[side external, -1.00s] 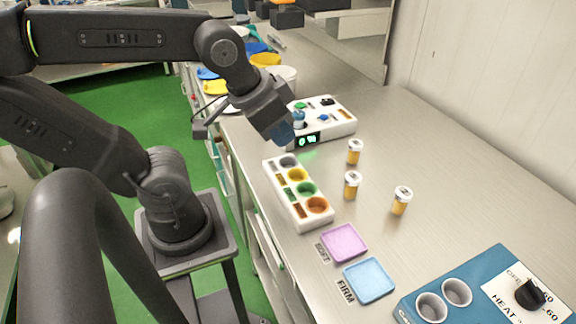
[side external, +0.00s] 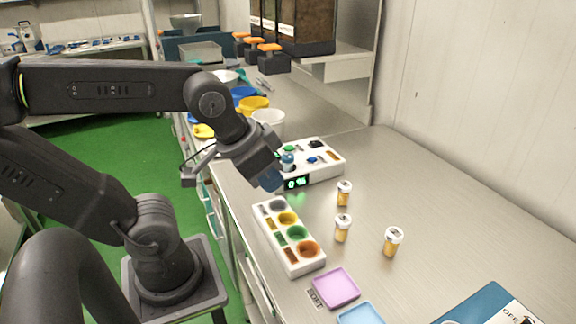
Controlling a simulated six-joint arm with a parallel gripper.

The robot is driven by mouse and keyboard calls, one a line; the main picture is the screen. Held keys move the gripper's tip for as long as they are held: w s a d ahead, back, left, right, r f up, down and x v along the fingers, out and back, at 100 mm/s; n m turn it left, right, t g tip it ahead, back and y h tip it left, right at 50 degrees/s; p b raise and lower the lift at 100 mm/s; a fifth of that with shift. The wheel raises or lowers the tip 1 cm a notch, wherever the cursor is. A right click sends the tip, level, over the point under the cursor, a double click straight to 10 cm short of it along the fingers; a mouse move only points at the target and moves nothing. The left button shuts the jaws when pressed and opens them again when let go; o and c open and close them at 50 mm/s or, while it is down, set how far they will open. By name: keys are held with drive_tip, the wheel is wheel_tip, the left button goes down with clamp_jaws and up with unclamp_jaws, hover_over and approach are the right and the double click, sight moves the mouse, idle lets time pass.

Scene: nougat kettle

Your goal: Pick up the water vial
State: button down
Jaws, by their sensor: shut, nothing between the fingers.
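A small bluish, clear-looking vessel (side external: 288,161) stands at the left of the white device (side external: 322,160); I cannot tell whether it is the water vial. Three amber vials with white caps stand upright on the steel bench: a back one (side external: 344,194), a middle one (side external: 342,229) and a right one (side external: 392,241). Their labels are too small to read. My gripper (side external: 271,180) is shut and empty, tilted down beside the device's front left, above the bench's left edge. It is apart from the amber vials.
A white tray (side external: 262,226) with several coloured cups lies below my gripper. A pink pad (side external: 336,287) and a blue pad (side external: 360,315) lie in front. A blue panel (side external: 490,305) is at lower right.

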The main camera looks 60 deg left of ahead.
drive_tip(key=c, duration=1.8)
unclamp_jaws()
drive_tip(key=o, duration=1.2)
drive_tip(key=n+g+y, duration=0.2)
drive_tip(key=n+g, duration=0.4)
drive_tip(key=n, duration=1.2)
hover_over(288, 156)
drive_tip(key=f, duration=0.7)
drive_tip(key=shift+d+f, duration=0.2)
drive_tip(key=shift+f, duration=0.2)
drive_tip(key=shift+a+f, duration=0.2)
drive_tip(key=shift+f, duration=1.35)
drive_tip(key=shift+a+f, duration=0.15)
drive_tip(key=shift+f, duration=1.35)
